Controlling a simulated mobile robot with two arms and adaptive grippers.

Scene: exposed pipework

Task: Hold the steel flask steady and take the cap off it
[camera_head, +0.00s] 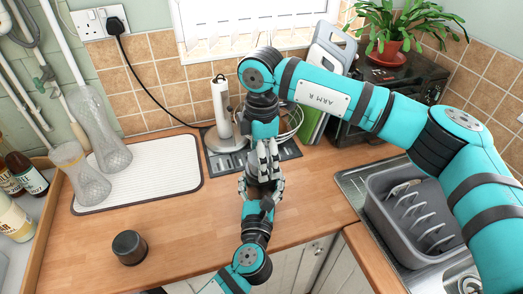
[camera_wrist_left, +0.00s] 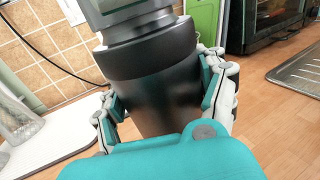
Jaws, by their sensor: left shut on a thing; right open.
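The steel flask (camera_wrist_left: 165,105) shows in the left wrist view as a dark, shiny, upright cylinder with a slight tilt. A wider dark band (camera_wrist_left: 150,52) tops it; I cannot tell for sure whether this is the cap. My left gripper (camera_head: 262,186) is shut on the flask's body, one finger on each side. My right gripper (camera_head: 267,155) is open and points down just above the left one. In the head view the grippers mostly hide the flask. A grey-green part covers the top of the flask in the left wrist view.
A short dark cylindrical pot (camera_head: 129,248) stands on the wooden counter at left. A white mat (camera_head: 150,172) lies behind it. A paper-towel holder (camera_head: 222,112) and wire basket (camera_head: 286,122) stand behind my grippers. A grey dish rack (camera_head: 412,215) is in the sink at right.

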